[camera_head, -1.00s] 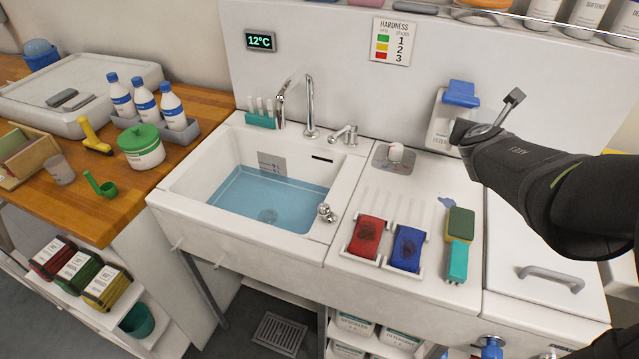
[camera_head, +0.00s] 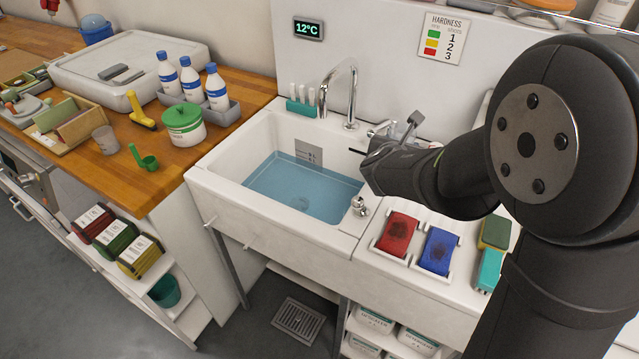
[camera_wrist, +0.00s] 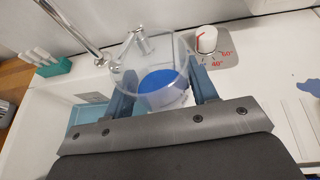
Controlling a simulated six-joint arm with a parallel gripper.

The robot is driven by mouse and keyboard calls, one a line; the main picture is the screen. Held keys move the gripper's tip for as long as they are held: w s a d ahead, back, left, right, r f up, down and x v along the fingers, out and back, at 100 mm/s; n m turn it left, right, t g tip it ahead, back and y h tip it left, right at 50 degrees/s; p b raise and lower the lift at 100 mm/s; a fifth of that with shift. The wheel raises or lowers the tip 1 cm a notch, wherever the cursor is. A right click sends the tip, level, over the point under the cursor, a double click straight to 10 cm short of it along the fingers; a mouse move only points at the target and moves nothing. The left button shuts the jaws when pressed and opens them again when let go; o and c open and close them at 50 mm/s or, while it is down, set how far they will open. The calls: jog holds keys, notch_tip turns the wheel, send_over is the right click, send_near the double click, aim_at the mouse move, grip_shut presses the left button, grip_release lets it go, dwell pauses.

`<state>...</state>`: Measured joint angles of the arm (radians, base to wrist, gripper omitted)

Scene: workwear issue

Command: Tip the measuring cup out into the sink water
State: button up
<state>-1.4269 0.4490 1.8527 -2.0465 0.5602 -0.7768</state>
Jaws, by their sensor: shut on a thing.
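My gripper (camera_wrist: 163,84) is shut on a clear measuring cup (camera_wrist: 183,52), with one finger on each side in the wrist view. A blue disc shows inside the cup above a pale lower part; I cannot tell for sure if it is liquid. In the head view my gripper (camera_head: 376,168) is over the sink's right rim, and the cup is not clearly visible there. The white sink (camera_head: 232,157) holds blue water (camera_head: 300,188). A strip of water also shows in the wrist view (camera_wrist: 84,116), left of the cup.
A chrome faucet (camera_head: 352,95) rises behind the basin, and a knob (camera_head: 359,205) stands on its right rim. A red-marked dial (camera_wrist: 206,40) is right of the cup. Red (camera_head: 398,233) and blue (camera_head: 438,250) pads lie on the drainer. The space above the water is open.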

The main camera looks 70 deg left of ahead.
jog(key=shift+n+g+y, duration=0.3)
jog(key=shift+y, duration=0.1)
jog(key=s+f, duration=0.1)
jog(key=s, duration=0.1)
jog(key=s+a+f, duration=0.1)
jog(key=s, duration=0.1)
jog(key=s+f, duration=0.1)
jog(key=s, duration=0.1)
jog(key=shift+s+a+f, duration=0.3)
jog(key=shift+a+f, duration=0.05)
jog(key=shift+f, duration=0.05)
jog(key=shift+s+r, duration=0.1)
jog(key=shift+s+a+f+n+t, duration=0.5)
jog(key=shift+s+n+t, duration=0.4)
jog(key=shift+n, duration=0.8)
jog(key=shift+s+a+f+n+t, duration=0.25)
jog(key=shift+s+f+n+t, duration=0.35)
jog(key=shift+n+t, duration=0.8)
jog(key=shift+s+a+f+n+t, duration=0.45)
jog(key=shift+s+n+t, duration=0.3)
jog(key=shift+n, duration=1.25)
